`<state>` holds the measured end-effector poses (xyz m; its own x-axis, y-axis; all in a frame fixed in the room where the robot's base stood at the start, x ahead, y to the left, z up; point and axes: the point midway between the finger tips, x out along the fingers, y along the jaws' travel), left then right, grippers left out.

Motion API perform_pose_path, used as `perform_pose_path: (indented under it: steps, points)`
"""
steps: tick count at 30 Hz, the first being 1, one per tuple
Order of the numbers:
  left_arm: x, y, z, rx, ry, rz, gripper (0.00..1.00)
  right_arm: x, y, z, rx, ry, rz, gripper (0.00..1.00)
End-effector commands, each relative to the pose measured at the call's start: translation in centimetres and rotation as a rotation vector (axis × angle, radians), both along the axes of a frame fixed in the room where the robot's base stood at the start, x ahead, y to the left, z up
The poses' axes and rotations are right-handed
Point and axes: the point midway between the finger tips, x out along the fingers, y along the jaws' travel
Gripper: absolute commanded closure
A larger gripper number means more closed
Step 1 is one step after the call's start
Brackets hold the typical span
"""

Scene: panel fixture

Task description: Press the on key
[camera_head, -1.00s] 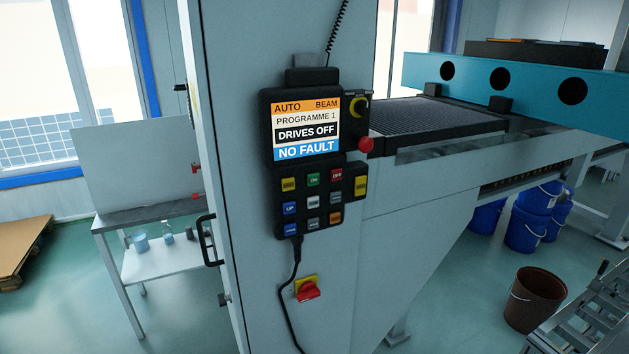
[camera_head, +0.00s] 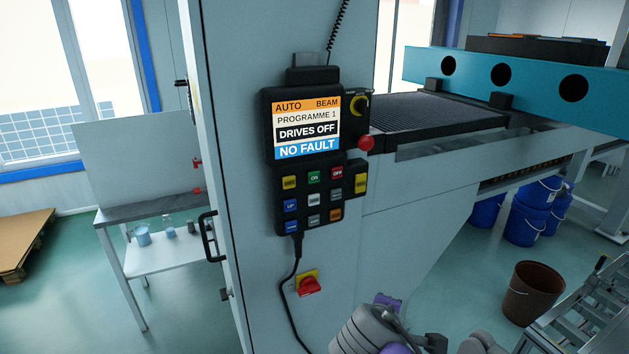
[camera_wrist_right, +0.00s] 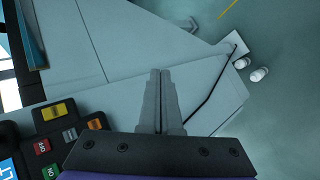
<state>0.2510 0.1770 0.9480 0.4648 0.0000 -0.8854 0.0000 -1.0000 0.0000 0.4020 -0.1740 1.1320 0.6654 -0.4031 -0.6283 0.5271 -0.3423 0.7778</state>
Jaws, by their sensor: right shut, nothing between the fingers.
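The green ON key (camera_head: 313,177) is in the top row of the key block on the dark control panel (camera_head: 266,130), left of the red OFF key (camera_head: 337,173). The panel's screen (camera_head: 306,128) reads AUTO, BEAM, PROGRAMME 1, DRIVES OFF, NO FAULT. In the right wrist view the ON key (camera_wrist_right: 50,172) shows at the lower left edge, rotated and partly cut off. My right gripper (camera_wrist_right: 160,74) is shut and empty there, apart from the panel, its fingers pointing away from the keys. In the head view my right arm shows low, below and right of the panel. My left gripper is not in view.
A red knob (camera_head: 366,143) sticks out at the panel's right side. A black cable (camera_head: 289,300) hangs below it, beside a red rotary switch (camera_head: 309,286) on a yellow plate. A door handle (camera_head: 209,237) stands out left. The space before the keys is clear.

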Motion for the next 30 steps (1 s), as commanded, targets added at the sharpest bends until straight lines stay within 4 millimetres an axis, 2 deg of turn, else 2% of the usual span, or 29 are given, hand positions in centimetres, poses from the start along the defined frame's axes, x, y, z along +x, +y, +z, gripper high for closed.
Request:
perform_pose_path:
  steps: [1, 6, 9, 13, 19, 30]
  points:
    - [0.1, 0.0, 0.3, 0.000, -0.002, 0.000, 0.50, 1.4, 0.9, 2.2, -0.074, -0.014, 0.053, 1.00]
    - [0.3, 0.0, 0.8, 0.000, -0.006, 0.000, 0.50, 5.2, 3.9, 8.8, -0.335, -0.064, 0.208, 1.00]
    - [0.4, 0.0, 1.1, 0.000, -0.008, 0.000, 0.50, 6.9, 5.6, 12.1, -0.461, -0.092, 0.276, 1.00]
    - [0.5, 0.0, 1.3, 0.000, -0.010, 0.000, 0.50, 8.2, 7.5, 15.2, -0.583, -0.122, 0.335, 1.00]
    - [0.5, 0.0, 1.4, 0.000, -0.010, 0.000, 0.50, 8.9, 8.8, 17.3, -0.665, -0.144, 0.370, 1.00]
    - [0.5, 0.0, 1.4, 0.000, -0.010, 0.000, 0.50, 9.0, 8.9, 17.4, -0.670, -0.144, 0.371, 1.00]
